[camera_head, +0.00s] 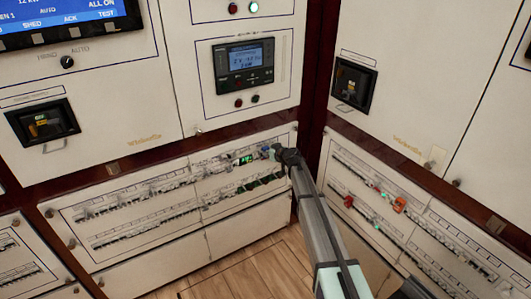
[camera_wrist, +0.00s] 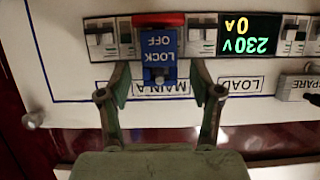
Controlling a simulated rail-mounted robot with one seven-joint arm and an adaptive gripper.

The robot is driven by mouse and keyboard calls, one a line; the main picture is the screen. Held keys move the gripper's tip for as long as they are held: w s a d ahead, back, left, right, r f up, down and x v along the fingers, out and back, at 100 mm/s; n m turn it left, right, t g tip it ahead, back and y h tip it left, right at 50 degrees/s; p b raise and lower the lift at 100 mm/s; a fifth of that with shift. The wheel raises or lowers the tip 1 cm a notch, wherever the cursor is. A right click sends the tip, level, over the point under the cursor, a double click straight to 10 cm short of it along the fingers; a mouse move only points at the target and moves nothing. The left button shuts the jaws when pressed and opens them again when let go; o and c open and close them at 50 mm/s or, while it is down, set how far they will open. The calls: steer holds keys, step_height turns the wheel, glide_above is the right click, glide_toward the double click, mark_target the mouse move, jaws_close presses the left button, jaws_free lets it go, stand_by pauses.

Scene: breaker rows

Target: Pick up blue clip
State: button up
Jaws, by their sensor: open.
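The blue clip (camera_wrist: 163,48), lettered LOCK OFF upside down, sits on a breaker in the upper middle of the wrist view. A red strip runs along its top edge. In the head view a small bluish spot (camera_head: 266,150) beside my gripper appears to be the clip. My gripper (camera_wrist: 160,82) is open, with one finger on each side of the clip's lower end and a gap on both sides. I cannot tell how deep the fingertips reach. In the head view my gripper (camera_head: 281,154) is at the right end of the upper breaker row, partly hiding that spot.
A lit green meter (camera_wrist: 250,33) stands right of the clip, with breakers (camera_wrist: 107,38) to the left. A red clip (camera_head: 348,201) and an orange clip (camera_head: 399,204) are on the right-hand panel. A dark red cabinet post (camera_head: 309,105) stands close to my gripper.

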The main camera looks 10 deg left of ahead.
steer(key=c, duration=1.2)
steer(key=shift+b, duration=0.4)
steer(key=s+d+b, duration=0.1)
steer(key=s+d, duration=0.2)
steer(key=s, duration=0.1)
steer(key=s+d+b, duration=0.1)
steer(key=s+d, duration=0.3)
steer(key=s, duration=0.1)
steer(key=s+d+b, duration=0.1)
steer(key=s+d, duration=0.3)
steer(key=s, duration=0.1)
steer(key=shift+s+d+r+b, duration=0.1)
steer(key=shift+d+r+b, duration=0.05)
steer(key=shift+b, duration=0.15)
steer(key=shift+b, duration=0.6)
steer(key=shift+s, duration=0.1)
steer(key=shift+s+d+b, duration=0.95)
steer(key=shift+s+b, duration=0.15)
steer(key=shift+s, duration=0.1)
steer(key=shift+s+d+b, duration=0.95)
steer(key=shift+s+b, duration=0.15)
steer(key=shift+s, duration=0.05)
